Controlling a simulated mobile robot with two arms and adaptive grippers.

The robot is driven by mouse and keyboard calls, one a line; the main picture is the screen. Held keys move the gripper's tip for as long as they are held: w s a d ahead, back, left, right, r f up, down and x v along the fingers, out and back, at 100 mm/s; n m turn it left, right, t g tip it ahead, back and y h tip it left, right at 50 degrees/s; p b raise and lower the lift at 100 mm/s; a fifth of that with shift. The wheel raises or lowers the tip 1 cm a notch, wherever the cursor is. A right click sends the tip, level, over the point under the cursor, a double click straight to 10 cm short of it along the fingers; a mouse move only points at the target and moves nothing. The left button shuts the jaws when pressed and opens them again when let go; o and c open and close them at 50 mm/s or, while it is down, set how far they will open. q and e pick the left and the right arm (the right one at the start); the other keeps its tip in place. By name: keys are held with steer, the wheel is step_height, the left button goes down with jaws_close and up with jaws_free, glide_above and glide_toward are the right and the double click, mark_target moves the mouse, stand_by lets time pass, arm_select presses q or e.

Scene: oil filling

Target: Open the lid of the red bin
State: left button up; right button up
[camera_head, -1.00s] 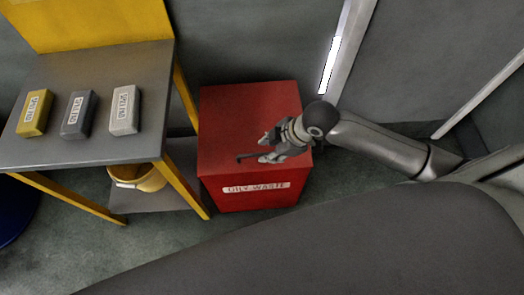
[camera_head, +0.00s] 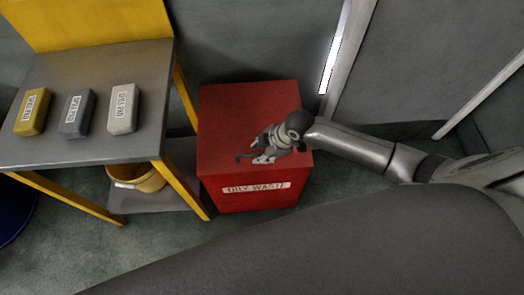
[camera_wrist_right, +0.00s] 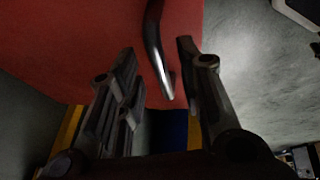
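The red bin (camera_head: 225,130) stands on the floor beside the table, with a white "OILY WASTE" label on its front; its lid looks shut. A dark handle (camera_head: 243,157) sits on the lid near the front edge. My right gripper (camera_head: 259,149) is over the lid at the handle, its arm coming in from the right. In the right wrist view, the two fingers (camera_wrist_right: 157,60) are apart, and the metal handle (camera_wrist_right: 155,45) shows between their tips against the red lid. I cannot tell whether they touch it. My left gripper is not in view.
A grey-topped table (camera_head: 60,155) with yellow legs stands left of the bin, holding yellow (camera_head: 32,112), grey (camera_head: 76,114) and white (camera_head: 123,109) blocks. A yellow bucket (camera_head: 150,182) is on its lower shelf. A grey wall is behind the bin.

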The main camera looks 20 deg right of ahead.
jaws_close()
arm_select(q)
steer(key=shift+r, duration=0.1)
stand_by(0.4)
